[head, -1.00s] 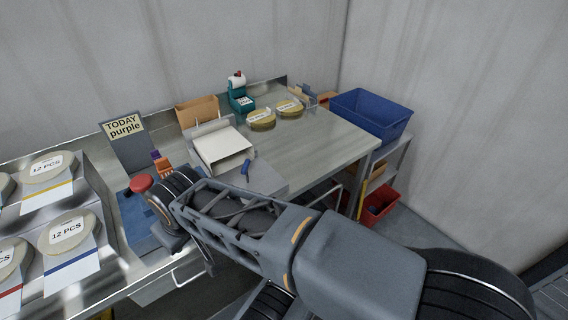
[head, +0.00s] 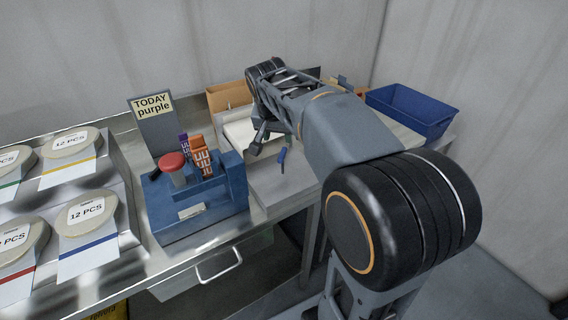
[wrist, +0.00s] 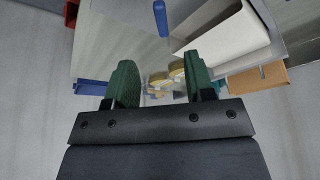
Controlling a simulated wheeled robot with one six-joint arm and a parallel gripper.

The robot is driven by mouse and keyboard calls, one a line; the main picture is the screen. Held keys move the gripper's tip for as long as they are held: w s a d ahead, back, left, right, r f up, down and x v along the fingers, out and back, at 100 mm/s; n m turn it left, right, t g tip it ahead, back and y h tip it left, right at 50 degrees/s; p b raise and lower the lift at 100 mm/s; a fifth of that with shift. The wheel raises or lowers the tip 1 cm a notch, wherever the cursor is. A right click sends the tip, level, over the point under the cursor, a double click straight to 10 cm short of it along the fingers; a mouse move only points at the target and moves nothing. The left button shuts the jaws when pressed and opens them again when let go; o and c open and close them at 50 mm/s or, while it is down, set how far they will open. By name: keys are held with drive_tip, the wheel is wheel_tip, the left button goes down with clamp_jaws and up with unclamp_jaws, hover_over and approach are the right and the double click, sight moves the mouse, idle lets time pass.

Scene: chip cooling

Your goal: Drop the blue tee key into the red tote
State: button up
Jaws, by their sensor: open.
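The blue tee key (head: 282,157) stands on the grey surface in front of the white tray. Its blue handle also shows in the wrist view (wrist: 160,18) at the top middle. My gripper (wrist: 160,68) is open and empty, its green fingers apart. In the head view its dark end hangs just left of the key, apart from it. The red tote is hidden behind my arm in the head view; a small red patch (wrist: 71,12) at the top left of the wrist view is probably part of it.
A blue bin (head: 412,108) stands at the back right of the bench. A white tray (head: 240,131) lies behind the key, partly behind my arm.

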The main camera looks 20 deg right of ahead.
sight(282, 153)
drive_tip(key=x, duration=0.8)
drive_tip(key=shift+w+d+r, duration=0.15)
drive_tip(key=shift+w+d, duration=0.05)
drive_tip(key=shift+w, duration=0.05)
drive_tip(key=shift+p+x, duration=0.3)
drive_tip(key=shift+x, duration=2.6)
drive_tip(key=shift+w+r, duration=0.1)
drive_tip(key=shift+w, duration=0.05)
clamp_jaws()
